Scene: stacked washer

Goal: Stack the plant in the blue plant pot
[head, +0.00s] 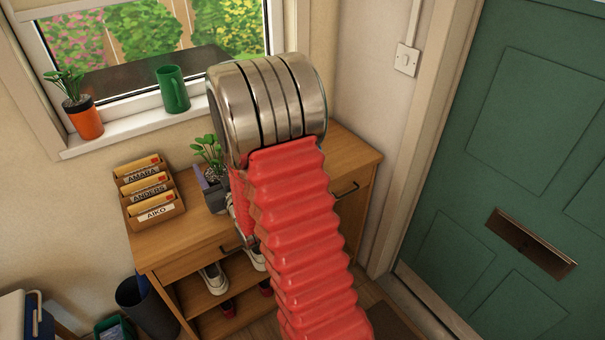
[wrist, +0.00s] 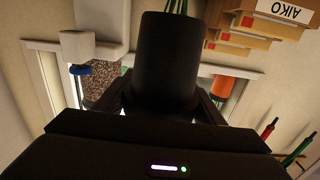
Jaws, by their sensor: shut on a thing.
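My gripper (wrist: 165,98) is shut on a dark, round pot (wrist: 166,55), which fills the middle of the wrist view between its fingers. In the head view a small leafy green plant (head: 208,150) shows just left of my arm's metal end, above the cabinet's left part. A grey-blue shape (head: 214,194) lies under it, and I cannot tell whether that is a pot or part of my gripper. The fingers and the held pot are mostly hidden behind my arm there. I cannot clearly make out the blue plant pot.
A letter rack (head: 153,211) stands on the wooden cabinet (head: 177,250), left of the plant. Shoes (head: 214,279) sit on the shelf below. A green door (head: 510,150) is at right.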

